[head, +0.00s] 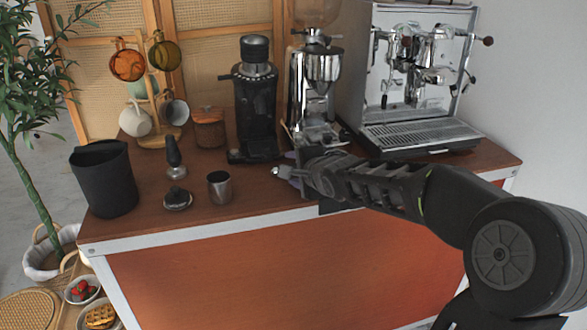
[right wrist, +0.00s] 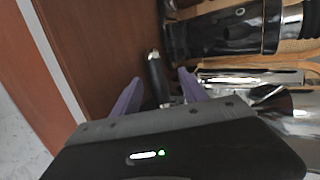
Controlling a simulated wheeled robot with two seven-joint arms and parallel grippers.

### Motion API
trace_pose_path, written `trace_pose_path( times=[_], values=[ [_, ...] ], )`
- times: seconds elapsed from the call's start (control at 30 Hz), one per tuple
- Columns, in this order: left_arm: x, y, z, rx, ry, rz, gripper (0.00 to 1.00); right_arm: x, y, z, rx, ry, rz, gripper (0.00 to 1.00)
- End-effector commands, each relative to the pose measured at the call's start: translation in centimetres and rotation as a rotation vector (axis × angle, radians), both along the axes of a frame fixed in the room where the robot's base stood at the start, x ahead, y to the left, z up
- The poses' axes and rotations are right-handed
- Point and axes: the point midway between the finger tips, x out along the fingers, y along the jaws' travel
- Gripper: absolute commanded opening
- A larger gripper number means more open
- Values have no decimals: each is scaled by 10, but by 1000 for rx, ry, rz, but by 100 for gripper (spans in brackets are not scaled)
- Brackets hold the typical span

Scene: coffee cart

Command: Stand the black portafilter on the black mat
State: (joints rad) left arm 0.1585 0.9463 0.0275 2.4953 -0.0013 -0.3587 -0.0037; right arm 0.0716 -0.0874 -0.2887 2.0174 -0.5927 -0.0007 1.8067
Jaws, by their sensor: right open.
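The black portafilter (right wrist: 157,78) shows in the right wrist view as a dark handle between my two purple fingers; its head end is hidden by my gripper. In the head view only a small light tip of the portafilter (head: 276,171) shows, pointing left. My right gripper (head: 289,170) is open around the handle in front of the grinders, and it also shows in the right wrist view (right wrist: 160,92). A dark flat piece, seemingly the black mat (head: 328,208), shows at the counter's front edge; my right arm hides most of it. My left gripper is not in view.
A black grinder (head: 255,115) and a chrome grinder (head: 315,80) stand behind my gripper, with the espresso machine (head: 420,135) to the right. A steel cup (head: 220,188), a dark round piece (head: 178,199) and a black bin (head: 105,180) stand left.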

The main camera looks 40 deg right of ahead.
Motion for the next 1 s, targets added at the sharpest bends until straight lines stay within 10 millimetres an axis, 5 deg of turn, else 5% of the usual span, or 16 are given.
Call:
trace_pose_path(
  times=[0.5,1.0],
  values=[
    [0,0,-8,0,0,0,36,-60,12,32,-2,-7,0,53],
    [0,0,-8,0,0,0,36,-62,13,33,-2,-6,1,53]
  ],
)
